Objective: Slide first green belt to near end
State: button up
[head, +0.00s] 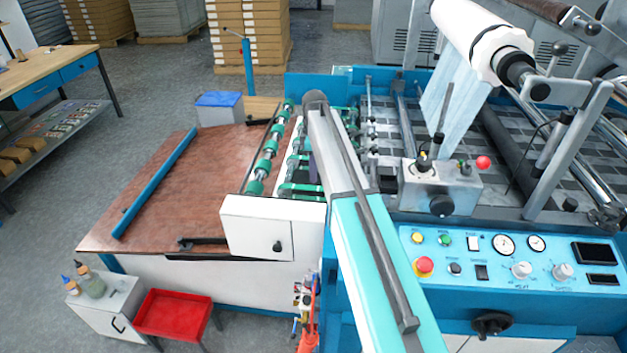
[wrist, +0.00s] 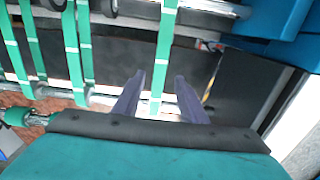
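Several green belts run side by side over the feed section of the machine (head: 298,188). In the wrist view, one green belt (wrist: 165,50) stands apart from the others and runs between my gripper's fingers. My gripper (wrist: 159,77) shows two dark fingers spread apart, with a visible gap on each side of that belt. More green belts (wrist: 74,55) lie to the left in the wrist view. In the head view my arm covers part of the belt area, and my gripper is hidden. I cannot tell which belt is the first one.
A roller bar with green wheels (head: 270,147) stands left of the belts, beside a brown feed table (head: 150,195). A white box (head: 272,228) sits at the near end. A control panel (head: 500,255) and metal frame lie to the right. A metal rod (wrist: 110,99) crosses near the fingers.

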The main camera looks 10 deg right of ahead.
aim_at(314, 187)
jog(key=shift+f+p, duration=0.7)
jog(key=shift+f, duration=2.1)
grip_shut()
